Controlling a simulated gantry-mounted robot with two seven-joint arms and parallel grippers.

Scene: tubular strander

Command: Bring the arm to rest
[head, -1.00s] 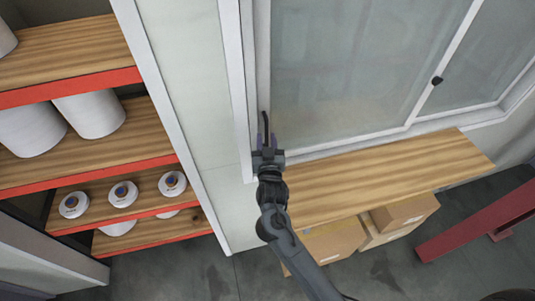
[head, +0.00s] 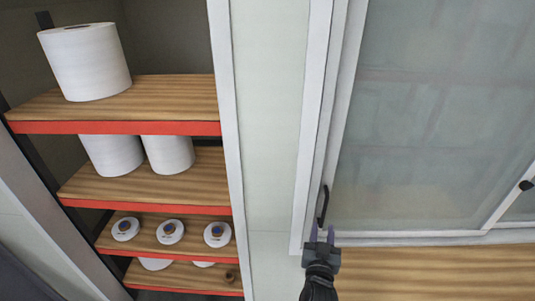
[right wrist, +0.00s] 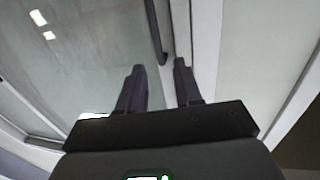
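My right gripper (head: 322,233) is at the lower left corner of a sliding glass window, just below its dark handle (head: 323,204). In the right wrist view the two fingers of the gripper (right wrist: 160,70) stand apart with nothing between them. The handle (right wrist: 156,32) shows ahead of the fingertips there, and I see no finger closed on it. The glass pane (head: 415,130) sits in a pale frame. My left gripper and left arm are not in view.
An open shelf unit with red-edged wooden boards (head: 130,127) stands at the left, holding white spools (head: 85,62) and smaller reels (head: 170,231). A pale wall panel (head: 268,120) separates it from the window. A bare wooden ledge (head: 440,272) lies below the window.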

